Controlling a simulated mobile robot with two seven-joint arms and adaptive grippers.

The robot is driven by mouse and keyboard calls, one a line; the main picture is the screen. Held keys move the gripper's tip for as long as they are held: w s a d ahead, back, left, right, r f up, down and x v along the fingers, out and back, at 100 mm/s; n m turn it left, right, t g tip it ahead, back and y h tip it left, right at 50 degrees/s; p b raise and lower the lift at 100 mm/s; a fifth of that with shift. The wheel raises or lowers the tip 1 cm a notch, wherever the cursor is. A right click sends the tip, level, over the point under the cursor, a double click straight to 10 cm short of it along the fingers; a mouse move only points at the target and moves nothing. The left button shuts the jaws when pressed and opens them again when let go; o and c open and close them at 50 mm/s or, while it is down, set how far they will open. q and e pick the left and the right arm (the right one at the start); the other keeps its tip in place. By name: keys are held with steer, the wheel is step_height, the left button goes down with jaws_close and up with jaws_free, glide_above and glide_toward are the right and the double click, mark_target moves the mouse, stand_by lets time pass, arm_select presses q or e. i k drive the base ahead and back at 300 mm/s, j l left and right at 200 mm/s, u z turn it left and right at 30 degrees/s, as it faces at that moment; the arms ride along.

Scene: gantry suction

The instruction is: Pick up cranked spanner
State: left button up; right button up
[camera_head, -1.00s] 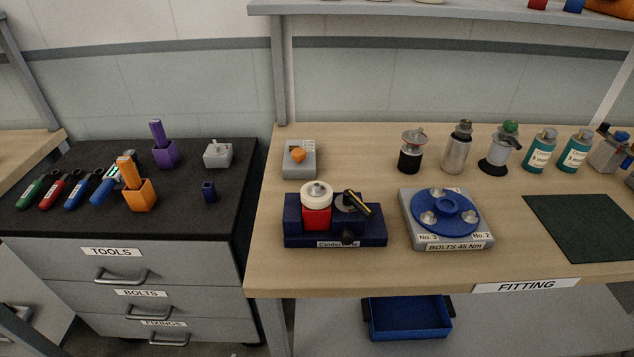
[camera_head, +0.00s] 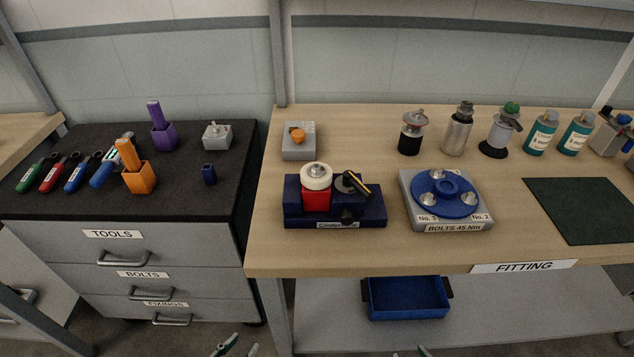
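Several hand tools lie side by side at the left of the black cabinet top: one with a green handle (camera_head: 31,177), one with a red handle (camera_head: 54,176), a blue one (camera_head: 79,175) and a larger blue tool (camera_head: 101,174). I cannot tell which, if any, is the cranked spanner. My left gripper (camera_head: 239,347) shows only its fingertips at the bottom edge, apart with nothing between them, well below and right of the tools. My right gripper (camera_head: 415,352) barely shows at the bottom edge; its opening is unclear.
An orange holder (camera_head: 142,181) and a purple holder (camera_head: 164,138) stand beside the tools. The fitting bench (camera_head: 345,254) holds a dark blue fixture (camera_head: 366,212) and a bolt plate (camera_head: 447,221).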

mark_target(49, 182)
steer(key=u, duration=1.65)
steer(key=z, duration=0.5)
steer(key=i+j+z, duration=0.15)
steer(key=j+z, duration=1.1)
steer(key=j, duration=0.5)
steer(key=k+j+z, duration=0.1)
steer(key=j, duration=0.9)
